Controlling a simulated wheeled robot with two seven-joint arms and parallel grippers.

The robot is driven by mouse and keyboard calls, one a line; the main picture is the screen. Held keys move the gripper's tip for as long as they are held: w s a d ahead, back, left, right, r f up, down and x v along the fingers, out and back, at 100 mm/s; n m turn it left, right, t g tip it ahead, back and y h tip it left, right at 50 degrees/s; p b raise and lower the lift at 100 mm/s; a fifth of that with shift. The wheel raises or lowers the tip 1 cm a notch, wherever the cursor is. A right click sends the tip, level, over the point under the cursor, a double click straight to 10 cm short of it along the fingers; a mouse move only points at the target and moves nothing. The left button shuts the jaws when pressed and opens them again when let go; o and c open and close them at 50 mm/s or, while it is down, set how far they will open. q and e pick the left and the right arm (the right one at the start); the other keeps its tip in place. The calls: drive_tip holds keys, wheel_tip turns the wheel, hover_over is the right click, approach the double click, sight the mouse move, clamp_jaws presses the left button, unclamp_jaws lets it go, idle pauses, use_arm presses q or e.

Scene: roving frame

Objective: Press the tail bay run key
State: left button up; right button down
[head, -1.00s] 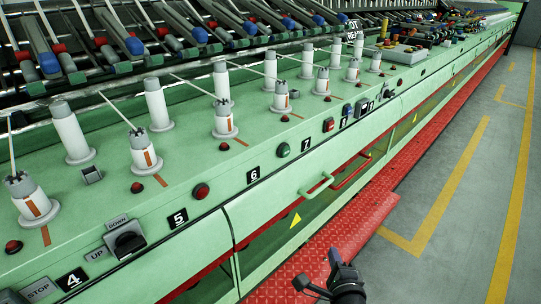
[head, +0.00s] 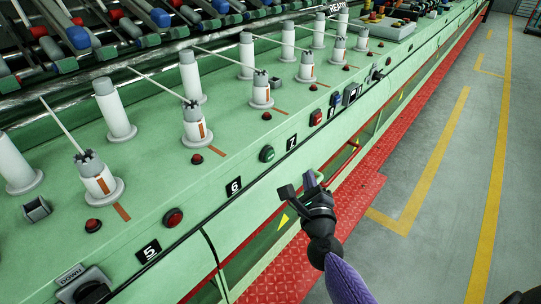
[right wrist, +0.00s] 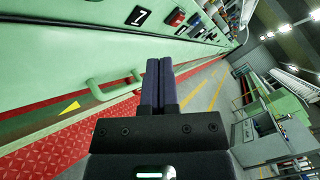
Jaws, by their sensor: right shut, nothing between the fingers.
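A green round button (head: 267,153) sits on the machine's front rail between plates 6 and 7. A red button (head: 173,218) sits between plates 5 and 6. Another red button (head: 316,117) and a blue one (head: 336,99) sit beyond plate 7. I cannot read which is the tail bay run key. My right gripper (head: 300,188) is shut and empty, in front of the green panels, below and right of the green button and apart from it. In the right wrist view its fingers (right wrist: 159,80) lie together, with red (right wrist: 177,17) and blue (right wrist: 195,20) buttons beyond. My left gripper is not in view.
The long green machine (head: 140,160) carries white bobbins (head: 197,125) on its top. A green handle (right wrist: 112,88) sticks out from the front panel near my right fingers. A red tread step (head: 355,195) runs along the base. The grey floor (head: 440,250) at right is clear.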

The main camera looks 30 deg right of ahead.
sight(269, 155)
drive_tip(key=w+a+b, duration=0.1)
drive_tip(key=w+a, duration=0.2)
drive_tip(key=w, duration=0.4)
drive_tip(key=shift+w+b, duration=0.2)
drive_tip(key=shift+b, duration=0.1)
idle(1.7)
drive_tip(key=shift+w+a, duration=0.2)
drive_tip(key=shift+w, duration=0.15)
drive_tip(key=shift+w+a+b, duration=0.1)
drive_tip(key=shift+w+b, duration=0.2)
drive_tip(key=shift+w, duration=0.05)
idle(0.5)
idle(0.3)
drive_tip(key=shift+s+d+p, duration=0.3)
drive_tip(key=shift+s+p, duration=0.05)
drive_tip(key=shift+s, duration=0.4)
